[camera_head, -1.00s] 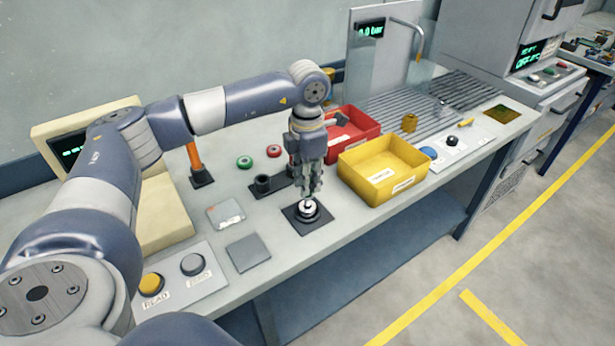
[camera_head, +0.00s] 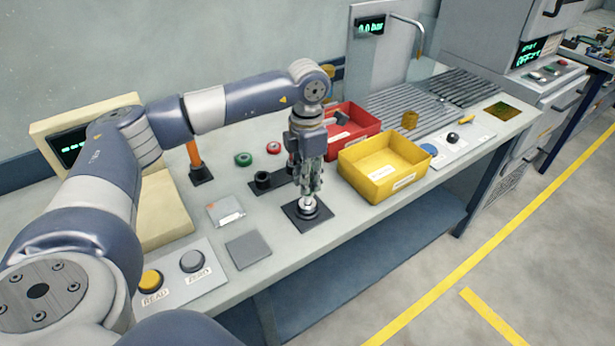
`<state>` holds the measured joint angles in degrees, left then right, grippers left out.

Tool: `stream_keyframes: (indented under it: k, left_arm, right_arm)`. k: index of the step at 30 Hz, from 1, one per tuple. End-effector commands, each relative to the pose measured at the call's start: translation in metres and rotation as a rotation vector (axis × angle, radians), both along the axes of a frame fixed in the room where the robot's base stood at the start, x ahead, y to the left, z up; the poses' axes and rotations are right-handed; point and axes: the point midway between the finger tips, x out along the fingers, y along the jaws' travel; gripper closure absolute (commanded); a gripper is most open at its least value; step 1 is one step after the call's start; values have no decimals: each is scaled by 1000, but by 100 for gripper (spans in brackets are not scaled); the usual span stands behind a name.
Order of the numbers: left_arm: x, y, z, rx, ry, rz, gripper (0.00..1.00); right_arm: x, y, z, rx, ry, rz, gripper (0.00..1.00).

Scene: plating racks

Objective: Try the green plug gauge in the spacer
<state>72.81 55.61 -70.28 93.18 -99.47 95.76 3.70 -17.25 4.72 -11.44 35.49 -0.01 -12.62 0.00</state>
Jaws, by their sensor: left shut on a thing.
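My left gripper (camera_head: 309,188) points straight down over the silver spacer (camera_head: 308,204), which sits on a square black base (camera_head: 298,221) near the middle of the bench. The gripper is shut on the green plug gauge, which is mostly hidden between the fingers; only a hint of green shows there. The fingertips are right above the spacer. I cannot tell how far the gauge is in the spacer's bore. A black holder with an open cup (camera_head: 263,180) stands just left of the gripper. My right gripper is not in view.
A red bin (camera_head: 354,139) and a yellow bin (camera_head: 384,181) stand close right of the gripper. Green (camera_head: 243,160) and red (camera_head: 274,148) round pieces lie behind the holder. A grey pad (camera_head: 248,251) and the READ button (camera_head: 151,281) are front left.

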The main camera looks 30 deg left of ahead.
Motion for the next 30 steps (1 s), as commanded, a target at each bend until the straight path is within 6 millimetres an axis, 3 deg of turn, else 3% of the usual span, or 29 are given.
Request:
stream_keyframes:
  k: [30]
  left_arm:
    - [0, 0, -19, 0, 0, 0, 100]
  right_arm:
    - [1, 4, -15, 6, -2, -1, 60]
